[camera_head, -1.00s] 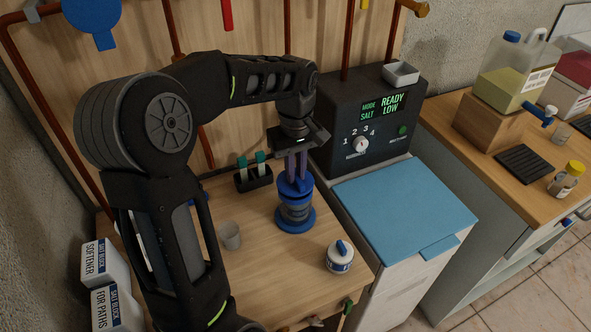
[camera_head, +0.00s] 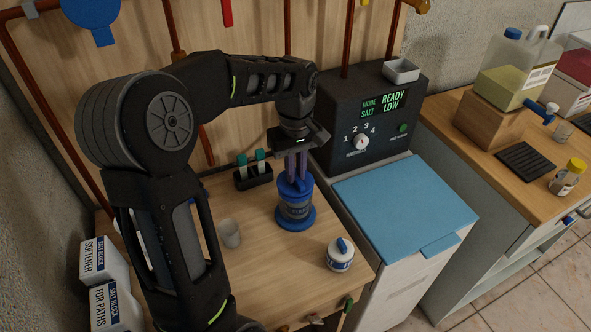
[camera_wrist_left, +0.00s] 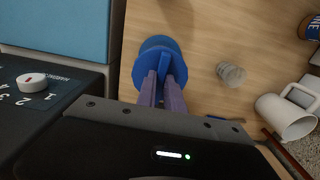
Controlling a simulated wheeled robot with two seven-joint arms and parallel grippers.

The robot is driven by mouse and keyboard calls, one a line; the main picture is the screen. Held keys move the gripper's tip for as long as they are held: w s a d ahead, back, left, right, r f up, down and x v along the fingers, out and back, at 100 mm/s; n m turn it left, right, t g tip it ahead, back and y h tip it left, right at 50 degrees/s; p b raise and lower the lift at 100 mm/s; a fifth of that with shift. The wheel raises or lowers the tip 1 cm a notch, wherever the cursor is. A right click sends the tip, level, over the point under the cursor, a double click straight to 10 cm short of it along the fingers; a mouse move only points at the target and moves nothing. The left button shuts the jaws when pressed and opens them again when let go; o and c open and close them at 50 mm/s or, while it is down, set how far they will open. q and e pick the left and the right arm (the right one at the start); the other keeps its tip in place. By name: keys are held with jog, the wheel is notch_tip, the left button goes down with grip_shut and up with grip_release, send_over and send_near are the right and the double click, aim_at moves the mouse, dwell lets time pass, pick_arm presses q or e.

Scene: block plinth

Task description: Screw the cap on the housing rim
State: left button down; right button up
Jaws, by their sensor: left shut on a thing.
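The blue cap (camera_head: 295,186) sits on top of the clear housing (camera_head: 295,208), which stands upright on a blue base (camera_head: 295,221) on the wooden table. My left gripper (camera_head: 297,174) points down from above and is shut on the cap's raised blue grip bar. In the left wrist view the purple-grey fingers (camera_wrist_left: 163,92) hold that bar on both sides, with the round blue cap (camera_wrist_left: 155,48) beneath. The housing rim is hidden under the cap, so I cannot tell how far the threads engage. My right gripper is not in view.
On the table (camera_head: 265,256) stand a clear cup (camera_head: 230,234), a white jar with a blue top (camera_head: 339,256) and a dark rack with green-capped vials (camera_head: 253,176). The dark control box (camera_head: 360,125) and blue-lidded cabinet (camera_head: 405,207) stand close to the right.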

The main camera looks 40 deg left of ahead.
pick_arm(q)
jog(key=c, duration=0.9)
grip_release()
jog(key=shift+r, duration=0.1)
jog(key=shift+r+p, duration=1.6)
jog(key=shift+r, duration=0.35)
grip_shut()
